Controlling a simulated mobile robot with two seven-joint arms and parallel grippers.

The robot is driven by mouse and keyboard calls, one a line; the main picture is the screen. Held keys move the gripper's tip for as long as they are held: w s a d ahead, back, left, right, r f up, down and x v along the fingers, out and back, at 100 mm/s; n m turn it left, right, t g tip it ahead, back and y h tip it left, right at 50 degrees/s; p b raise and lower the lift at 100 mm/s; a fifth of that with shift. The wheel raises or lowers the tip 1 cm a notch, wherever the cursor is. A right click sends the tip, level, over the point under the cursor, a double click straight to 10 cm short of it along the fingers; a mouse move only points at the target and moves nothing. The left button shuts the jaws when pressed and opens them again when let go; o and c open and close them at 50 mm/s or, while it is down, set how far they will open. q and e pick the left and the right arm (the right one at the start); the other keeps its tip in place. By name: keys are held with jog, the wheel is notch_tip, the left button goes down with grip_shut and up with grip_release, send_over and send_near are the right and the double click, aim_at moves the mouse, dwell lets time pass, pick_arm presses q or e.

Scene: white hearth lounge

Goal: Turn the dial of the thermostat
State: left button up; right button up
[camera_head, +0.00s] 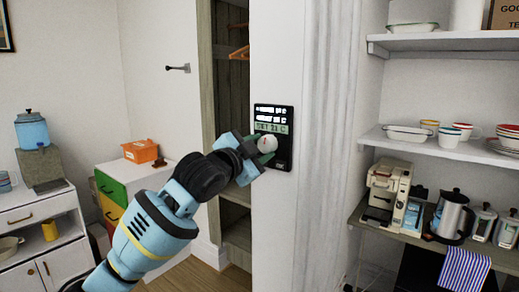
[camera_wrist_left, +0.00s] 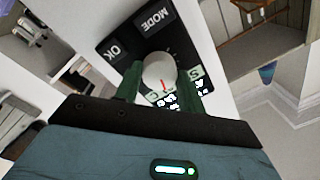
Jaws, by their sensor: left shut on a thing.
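The thermostat (camera_head: 284,165) is a black panel on the white wall post, with a lit display reading what looks like "SET 23 C". Its round white dial (camera_head: 267,143) shows at the front of my left gripper (camera_head: 262,150). In the left wrist view the dial (camera_wrist_left: 159,71) has a red pointer mark and sits between the two green fingers of the left gripper (camera_wrist_left: 158,82), which are shut on it. The MODE and OK buttons (camera_wrist_left: 113,51) lie beside the dial, and the fingers partly cover the panel. My right gripper is not in view.
An open wardrobe (camera_head: 228,70) with a hanger stands just left of the post. Shelves with dishes (camera_head: 425,146) and a coffee machine (camera_head: 385,192) are to the right. An orange box (camera_head: 140,151) sits on a coloured drawer unit at the left.

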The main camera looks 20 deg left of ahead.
pick_arm(q)
jog(key=shift+m, duration=0.9)
jog(key=o, duration=1)
jog(key=shift+c, duration=0.2)
jog(key=shift+s, duration=0.1)
jog(key=v, duration=0.7)
jog(key=shift+s+a, duration=0.15)
jog(key=shift+s, duration=0.15)
